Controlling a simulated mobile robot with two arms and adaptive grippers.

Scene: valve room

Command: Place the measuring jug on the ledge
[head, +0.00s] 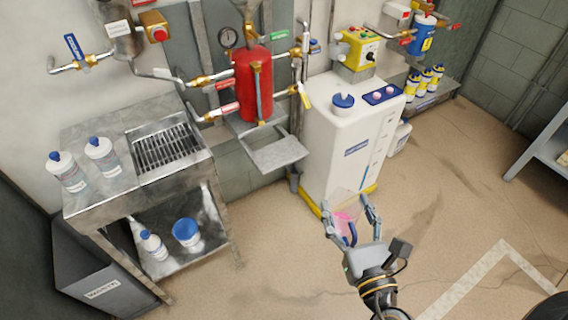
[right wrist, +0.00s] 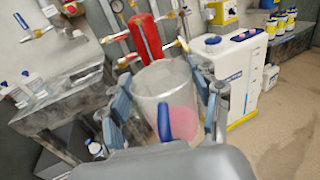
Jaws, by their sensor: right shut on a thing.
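The measuring jug (head: 345,222) is clear, with pink liquid inside and a blue handle. My right gripper (head: 349,208) is shut on it, holding it in the air in front of the white tank. In the right wrist view the jug (right wrist: 165,85) stands between the fingers, with its blue handle toward the camera. A small bare grey ledge (head: 280,153) juts from the wall below the red cylinder, up and left of the jug. My left gripper is out of view.
The white tank (head: 342,145) stands right of the ledge. The red cylinder (head: 254,85) and brass-valved pipes are above it. A metal sink bench (head: 110,190) with white bottles is at left. A shelf (head: 438,90) with several bottles is at back right. Open floor lies at right.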

